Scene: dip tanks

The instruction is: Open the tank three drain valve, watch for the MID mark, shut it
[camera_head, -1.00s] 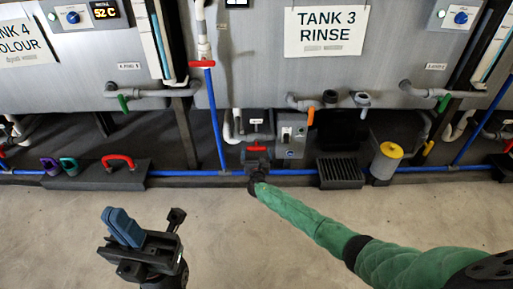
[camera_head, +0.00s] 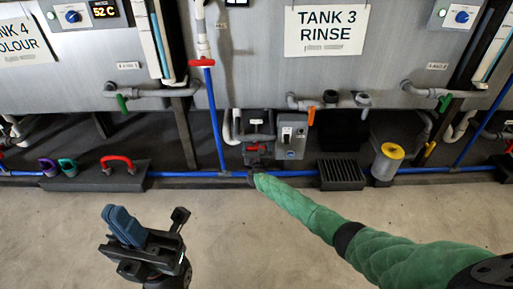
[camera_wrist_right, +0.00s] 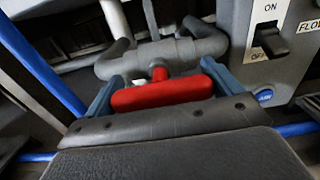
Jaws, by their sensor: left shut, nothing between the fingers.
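The Tank 3 Rinse front (camera_head: 262,70) fills the upper middle of the head view. Low beneath it is a red valve handle (camera_head: 262,144) beside a grey switch box (camera_head: 291,136). My right gripper (camera_head: 258,163) is at this handle. In the right wrist view the red handle (camera_wrist_right: 163,93) lies crosswise between the spread blue fingers of my right gripper (camera_wrist_right: 163,90); whether they touch its ends is unclear. An orange handle (camera_head: 311,115) hangs from the pipe under the tank. My left gripper (camera_head: 123,226) is shut and empty over the floor. No MID mark is legible.
A switch (camera_wrist_right: 270,41) marked ON and OFF is close right of my right gripper. A black grate (camera_head: 341,174) and yellow-topped canister (camera_head: 386,163) stand to the right. A blue pipe (camera_head: 215,120) runs down at left. The floor in front is clear.

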